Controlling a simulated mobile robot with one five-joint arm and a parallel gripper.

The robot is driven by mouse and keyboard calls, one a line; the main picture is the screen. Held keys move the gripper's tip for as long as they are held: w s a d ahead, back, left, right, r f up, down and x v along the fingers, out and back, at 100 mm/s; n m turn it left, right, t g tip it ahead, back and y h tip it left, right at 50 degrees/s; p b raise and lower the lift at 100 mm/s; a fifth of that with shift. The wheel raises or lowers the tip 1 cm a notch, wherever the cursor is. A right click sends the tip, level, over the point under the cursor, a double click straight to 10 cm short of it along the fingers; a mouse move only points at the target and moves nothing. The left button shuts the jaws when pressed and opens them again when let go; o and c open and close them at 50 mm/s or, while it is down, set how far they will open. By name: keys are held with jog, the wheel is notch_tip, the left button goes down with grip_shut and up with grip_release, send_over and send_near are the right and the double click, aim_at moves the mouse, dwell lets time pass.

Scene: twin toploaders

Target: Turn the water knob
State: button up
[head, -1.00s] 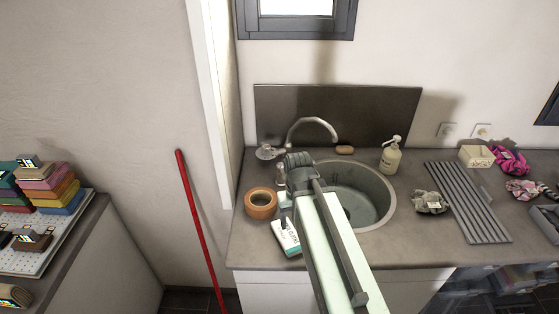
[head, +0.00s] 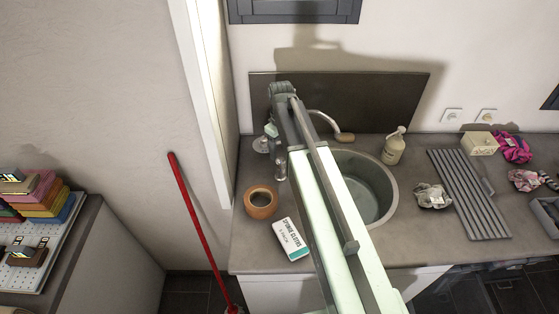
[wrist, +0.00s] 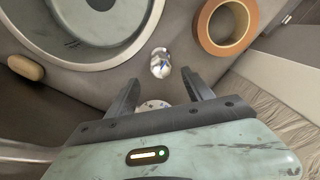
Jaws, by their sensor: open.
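My gripper (wrist: 161,84) is open and empty in the wrist view, its two fingers pointing toward a small chrome fitting (wrist: 160,62) on the counter. That fitting lies just beyond the fingertips and also shows in the head view (head: 281,166); it may be the water knob, but I cannot tell for sure. A pale round piece (wrist: 153,105) shows between the fingers, partly hidden by my gripper. The curved faucet spout (head: 325,120) reaches over the round sink (head: 382,185). In the head view my arm hides part of the faucet and sink.
A tape roll (head: 260,203) and a labelled white box (head: 291,239) stand left of the sink. A soap bar (head: 345,137) and a soap bottle (head: 394,146) stand behind it. A dark backsplash (head: 395,100) is close behind the faucet. A ridged rack (head: 468,195) lies at right.

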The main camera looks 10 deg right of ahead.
aim_at(281, 161)
notch_tip(281, 161, down, 6)
jog(key=b, duration=0.4)
jog(key=shift+s+b, duration=0.1)
jog(key=shift+b, duration=0.3)
jog(key=shift+r, duration=0.1)
grip_shut()
jog(key=shift+n, duration=1.9)
grip_release()
jog(key=shift+r, duration=0.1)
